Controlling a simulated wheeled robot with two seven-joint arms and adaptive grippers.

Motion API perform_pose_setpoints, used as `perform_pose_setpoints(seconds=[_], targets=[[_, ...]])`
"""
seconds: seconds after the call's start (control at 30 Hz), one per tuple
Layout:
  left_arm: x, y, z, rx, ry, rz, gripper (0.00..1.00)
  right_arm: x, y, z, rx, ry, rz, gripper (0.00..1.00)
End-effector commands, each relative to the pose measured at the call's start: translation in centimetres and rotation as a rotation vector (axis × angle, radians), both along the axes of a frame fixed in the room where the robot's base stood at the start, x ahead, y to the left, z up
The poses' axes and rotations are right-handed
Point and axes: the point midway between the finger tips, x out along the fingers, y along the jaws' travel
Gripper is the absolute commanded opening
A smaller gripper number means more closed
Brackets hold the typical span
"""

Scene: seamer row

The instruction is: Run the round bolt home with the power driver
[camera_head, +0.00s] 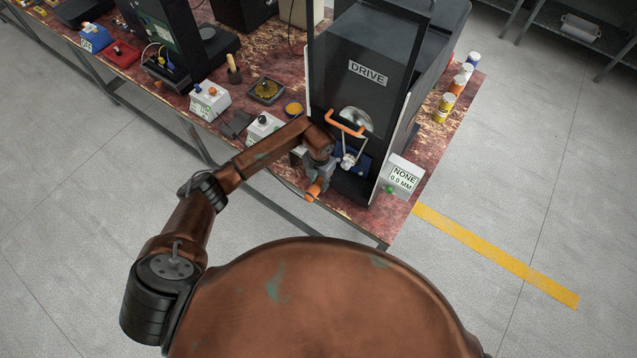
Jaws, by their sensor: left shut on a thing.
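The tall dark machine labelled DRIVE (368,72) stands at the right end of the bench. My left gripper (318,176) is in front of its lower left side. It is shut on a small grey tool with an orange end (314,190), which looks like the power driver; the fingers are hard to make out. An orange bar handle (345,122) on thin silver rods shows in the machine's opening, above a small silver part (348,161) and a blue piece (362,160). I cannot make out the round bolt. My right gripper is out of view.
A display box reading NONE 0.0 MM (402,176) stands right of the machine. White button boxes (209,100), a dark tray (267,90) and a yellow dish (294,109) lie to the left. Several small bottles (457,84) stand behind right.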

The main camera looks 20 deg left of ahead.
Motion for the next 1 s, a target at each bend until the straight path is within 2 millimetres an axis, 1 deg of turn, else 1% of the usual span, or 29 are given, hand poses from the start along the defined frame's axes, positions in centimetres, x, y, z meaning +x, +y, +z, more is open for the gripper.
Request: perform_pose_setpoints(seconds=[0.03, 0.07, 1.0], targets=[[0.4, -0.2, 0.5, -0.008, -0.015, -0.001, 0.0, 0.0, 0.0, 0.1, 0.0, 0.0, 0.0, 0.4], [0.3, -0.2, 0.5, -0.008, -0.015, -0.001, 0.0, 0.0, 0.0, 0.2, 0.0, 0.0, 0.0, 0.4], [-5.1, 1.9, 0.2, -0.001, -0.004, 0.001, 0.0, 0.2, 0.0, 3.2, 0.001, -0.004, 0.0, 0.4]])
